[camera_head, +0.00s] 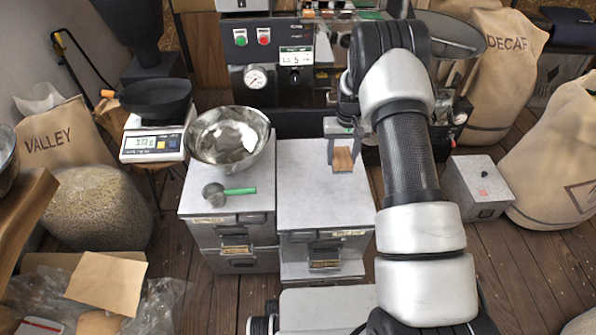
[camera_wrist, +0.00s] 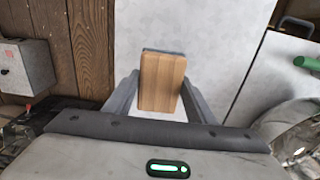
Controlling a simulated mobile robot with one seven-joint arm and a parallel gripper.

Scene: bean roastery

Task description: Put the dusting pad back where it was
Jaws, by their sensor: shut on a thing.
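The dusting pad (camera_head: 343,160) is a small block with a wooden face; a thin dark grey layer shows at its far edge in the wrist view (camera_wrist: 162,82). My gripper (camera_head: 343,146) is shut on it, with one finger (camera_wrist: 160,95) on each side of the block. The pad is over the pale top of the right-hand drawer cabinet (camera_head: 320,200), toward its back right. I cannot tell whether it touches the top or hangs just above it.
A metal bowl (camera_head: 228,136) and a green-handled scoop (camera_head: 228,192) stand on the left cabinet (camera_head: 195,205). A scale (camera_head: 155,142) is farther left. A grey box (camera_head: 478,187) is on the floor at right. The right cabinet's front top is clear. The roaster (camera_head: 275,75) stands behind.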

